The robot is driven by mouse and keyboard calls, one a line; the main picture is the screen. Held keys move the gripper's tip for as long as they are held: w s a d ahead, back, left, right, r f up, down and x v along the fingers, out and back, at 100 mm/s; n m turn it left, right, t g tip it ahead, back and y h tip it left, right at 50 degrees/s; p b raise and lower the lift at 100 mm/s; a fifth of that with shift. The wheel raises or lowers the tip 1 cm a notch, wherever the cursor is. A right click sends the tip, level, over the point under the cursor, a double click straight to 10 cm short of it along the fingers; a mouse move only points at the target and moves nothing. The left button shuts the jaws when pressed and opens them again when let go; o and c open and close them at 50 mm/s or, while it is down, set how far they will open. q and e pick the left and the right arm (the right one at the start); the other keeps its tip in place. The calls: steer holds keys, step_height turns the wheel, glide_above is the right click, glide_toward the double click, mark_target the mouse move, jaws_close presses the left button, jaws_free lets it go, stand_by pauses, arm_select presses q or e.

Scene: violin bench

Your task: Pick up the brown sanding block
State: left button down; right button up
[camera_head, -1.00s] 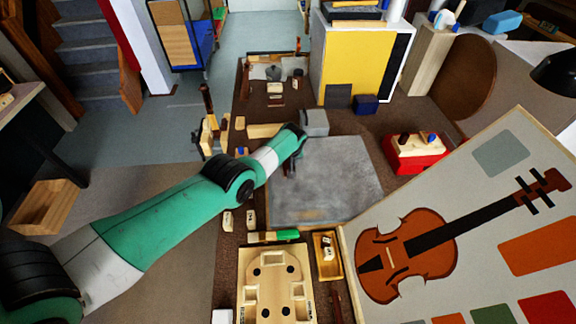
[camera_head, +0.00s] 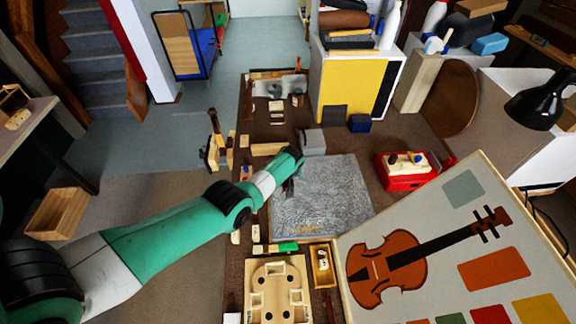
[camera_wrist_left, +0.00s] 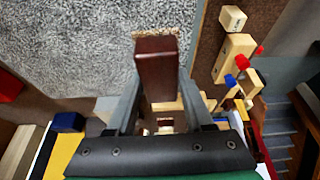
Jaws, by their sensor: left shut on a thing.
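The brown sanding block (camera_wrist_left: 157,75) is a dark reddish-brown bar with a tan rough edge at its far end. In the left wrist view it sits between the two fingers of my left gripper (camera_wrist_left: 157,100), which is shut on it. Behind it is the grey speckled mat (camera_wrist_left: 70,40). In the head view my left gripper (camera_head: 290,186) is over the left part of the mat (camera_head: 335,195). There the block is mostly hidden by the arm and too small to make out. My right gripper is not in view.
A wooden mould (camera_head: 254,300) and a small wooden tray (camera_head: 322,264) lie at the front. A red box (camera_head: 400,183) stands right of the mat. A violin board (camera_head: 440,195) leans at the right. Small wooden blocks line the left edge. Most of the mat is clear.

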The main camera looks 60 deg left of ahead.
mark_target(285, 184)
arm_select(q)
steer(key=d+r+p, duration=0.1)
steer(key=s+r+p, duration=0.1)
steer(key=r+p, duration=0.1)
steer(key=s+d+r+p, duration=0.1)
steer(key=shift+d+r+p, duration=0.15)
steer(key=shift+d+p, duration=0.15)
steer(key=shift+p, duration=0.1)
steer(key=s+d+r+p, duration=0.1)
steer(key=s+d+p, duration=0.3)
steer(key=d, duration=0.2)
steer(key=shift+s+r+p, duration=0.25)
steer(key=shift+r+p, duration=0.05)
steer(key=shift+r, duration=0.1)
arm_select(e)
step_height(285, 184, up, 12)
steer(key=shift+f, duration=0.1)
